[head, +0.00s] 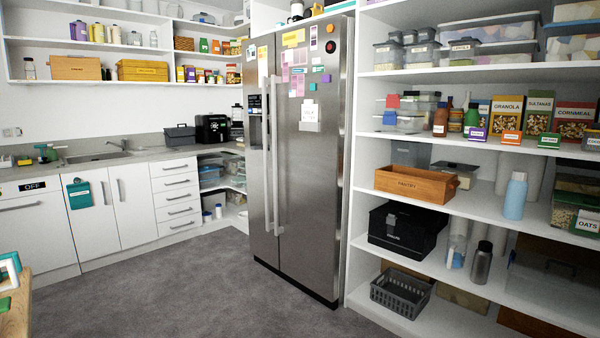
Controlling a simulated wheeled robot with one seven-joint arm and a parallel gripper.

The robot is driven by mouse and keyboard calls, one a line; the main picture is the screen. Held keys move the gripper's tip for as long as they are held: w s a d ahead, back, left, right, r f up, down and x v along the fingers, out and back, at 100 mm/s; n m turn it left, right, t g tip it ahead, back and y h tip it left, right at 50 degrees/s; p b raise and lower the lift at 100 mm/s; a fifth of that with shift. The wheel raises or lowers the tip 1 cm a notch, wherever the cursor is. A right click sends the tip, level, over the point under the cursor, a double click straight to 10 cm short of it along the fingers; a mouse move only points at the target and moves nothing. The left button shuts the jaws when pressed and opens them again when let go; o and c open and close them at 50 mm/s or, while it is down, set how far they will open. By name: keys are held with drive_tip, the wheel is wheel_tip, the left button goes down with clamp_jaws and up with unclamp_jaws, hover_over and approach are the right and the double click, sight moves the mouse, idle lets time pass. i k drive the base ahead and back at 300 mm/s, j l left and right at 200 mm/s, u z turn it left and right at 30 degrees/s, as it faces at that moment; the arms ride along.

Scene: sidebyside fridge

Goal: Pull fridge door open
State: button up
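The fridge (308,190) is a tall stainless steel side-by-side unit at the centre of the head view. Its narrower left door (257,200) and wider right door (315,220) both look closed. Two long vertical handles stand side by side near the seam: the left door's handle (266,150) and the right door's handle (276,150). Colourful notes and magnets cover the upper right door, and a dispenser panel (255,105) is on the left door. My gripper is not in this view.
Open grey carpet (190,290) lies in front of the fridge. Loaded white shelves (470,200) stand close on its right. A counter with white cabinets (130,205) runs along the left wall. A wooden table corner (15,315) shows at lower left.

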sight(312, 58)
drive_tip(key=i+l+z, duration=0.15)
drive_tip(key=i+l, duration=0.15)
drive_tip(key=i, duration=0.15)
drive_tip(key=i+l+z, duration=0.1)
drive_tip(key=i+l, duration=0.2)
drive_tip(key=i, duration=0.15)
drive_tip(key=i+u, duration=0.2)
drive_tip(key=i, duration=0.25)
drive_tip(key=i+l+u, duration=0.15)
drive_tip(key=i, duration=0.3)
drive_tip(key=i+l+u, duration=0.2)
drive_tip(key=i, duration=0.25)
drive_tip(key=i+j+u, duration=0.15)
drive_tip(key=i+u, duration=0.3)
drive_tip(key=i, duration=0.35)
drive_tip(key=i+l+u, duration=0.1)
drive_tip(key=i+u, duration=0.35)
drive_tip(key=i, duration=0.35)
